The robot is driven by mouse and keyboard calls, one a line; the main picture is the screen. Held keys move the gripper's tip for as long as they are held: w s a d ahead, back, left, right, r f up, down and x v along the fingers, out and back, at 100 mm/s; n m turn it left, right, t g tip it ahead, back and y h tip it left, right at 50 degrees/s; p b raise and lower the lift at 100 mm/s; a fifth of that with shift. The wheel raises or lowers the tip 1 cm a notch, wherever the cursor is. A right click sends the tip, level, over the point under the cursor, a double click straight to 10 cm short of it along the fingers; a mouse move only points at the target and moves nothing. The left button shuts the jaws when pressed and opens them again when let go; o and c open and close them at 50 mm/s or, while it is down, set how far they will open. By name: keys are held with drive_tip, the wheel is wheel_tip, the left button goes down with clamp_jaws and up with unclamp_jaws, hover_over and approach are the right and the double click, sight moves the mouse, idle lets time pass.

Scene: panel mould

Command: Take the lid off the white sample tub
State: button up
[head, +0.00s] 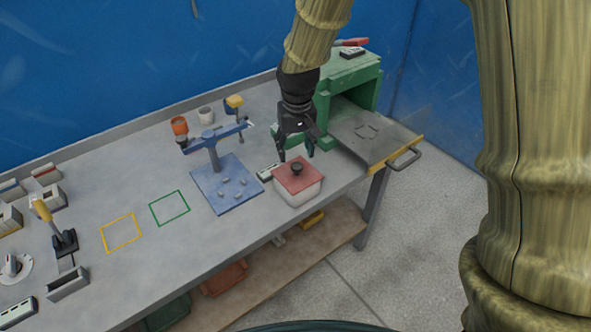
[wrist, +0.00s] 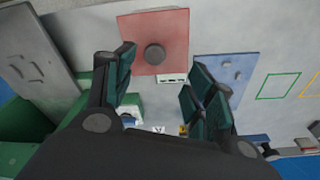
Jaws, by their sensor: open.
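The white sample tub (head: 297,191) stands on the bench near its front right edge. Its red square lid (head: 305,177) with a round dark knob (head: 296,168) sits on top. My gripper (head: 296,155) is open and empty, above and just behind the lid, apart from the knob. In the wrist view my gripper's fingers (wrist: 160,75) are spread wide.
A blue plate (head: 228,192) with a blue stand and small pieces is left of the tub. A green machine (head: 349,85) with a grey tray (head: 372,140) stands at the right. A small white-faced block (head: 267,172) lies beside the tub. Yellow and green outlined squares mark clear bench.

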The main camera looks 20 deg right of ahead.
sight(297, 166)
drive_tip(key=f, duration=0.3)
drive_tip(key=shift+w+d, duration=0.1)
drive_tip(key=shift+w, duration=0.3)
drive_tip(key=shift+s+f+p, duration=0.1)
drive_tip(key=shift+f+p, duration=0.25)
drive_tip(key=shift+p, duration=0.05)
drive_tip(key=shift+w+d+f+p, duration=0.15)
drive_tip(key=shift+f+p, duration=0.25)
drive_tip(key=shift+f, duration=0.25)
drive_tip(key=shift+w+d+f+p, duration=0.15)
drive_tip(key=shift+f+p, duration=0.25)
drive_tip(key=shift+f, duration=0.25)
drive_tip(key=shift+f+p, duration=0.35)
drive_tip(key=shift+f, duration=0.9)
drive_tip(key=c, duration=1.2)
